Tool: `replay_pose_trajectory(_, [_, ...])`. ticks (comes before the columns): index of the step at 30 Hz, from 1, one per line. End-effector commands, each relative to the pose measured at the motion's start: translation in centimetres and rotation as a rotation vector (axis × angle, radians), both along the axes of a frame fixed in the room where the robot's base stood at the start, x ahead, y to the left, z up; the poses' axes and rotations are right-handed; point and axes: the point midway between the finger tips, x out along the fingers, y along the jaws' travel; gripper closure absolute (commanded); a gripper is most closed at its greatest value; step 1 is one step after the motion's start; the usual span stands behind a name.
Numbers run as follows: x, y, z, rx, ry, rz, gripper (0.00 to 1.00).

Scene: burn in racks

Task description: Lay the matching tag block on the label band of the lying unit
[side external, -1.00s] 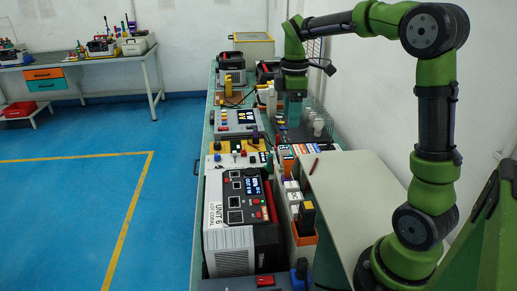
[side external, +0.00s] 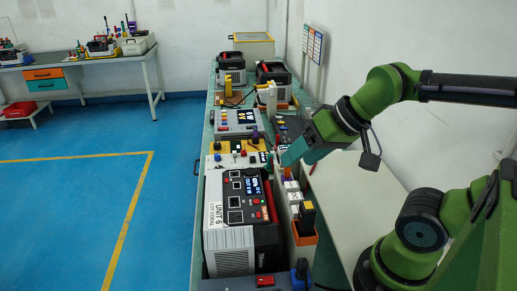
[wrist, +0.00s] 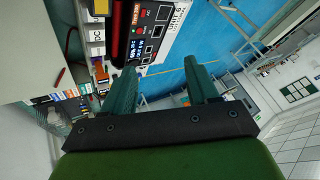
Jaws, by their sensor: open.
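The lying unit (side external: 240,225) is a grey and black box on the near part of the bench, with a lit display and a red handle. Its white label band (side external: 214,216) on the left edge reads UNIT 6, LOT CORAL. The unit also shows at the top of the wrist view (wrist: 150,35). I cannot tell which small block is the matching tag block. My gripper (side external: 287,160) is tilted above the bench's right side, beyond the unit's far right corner. Its fingers (wrist: 160,66) are apart in the wrist view, with nothing seen between them.
An orange holder (side external: 303,238) with upright blocks stands right of the unit. A yellow panel (side external: 254,157) with small coloured pieces lies beyond the unit. Several devices and a grey panel (side external: 234,122) fill the far bench. Open floor (side external: 75,215) lies left.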

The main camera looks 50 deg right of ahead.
Motion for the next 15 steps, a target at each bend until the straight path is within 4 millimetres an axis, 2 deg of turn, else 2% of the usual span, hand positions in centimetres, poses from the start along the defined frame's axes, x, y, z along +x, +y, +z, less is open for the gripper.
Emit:
replay_pose_trajectory(2, [0.0, 0.2, 0.2, -0.001, -0.008, 0.009, 0.41])
replay_pose_trajectory(8, [0.7, -0.6, -0.9, 0.002, 0.051, -0.023, 0.10])
replay_pose_trajectory(10, [2.3, -1.7, -0.7, 0.001, 0.082, -0.053, 0.00])
replay_pose_trajectory(15, [7.6, -6.0, 0.6, 0.068, 0.234, -0.274, 0.00])
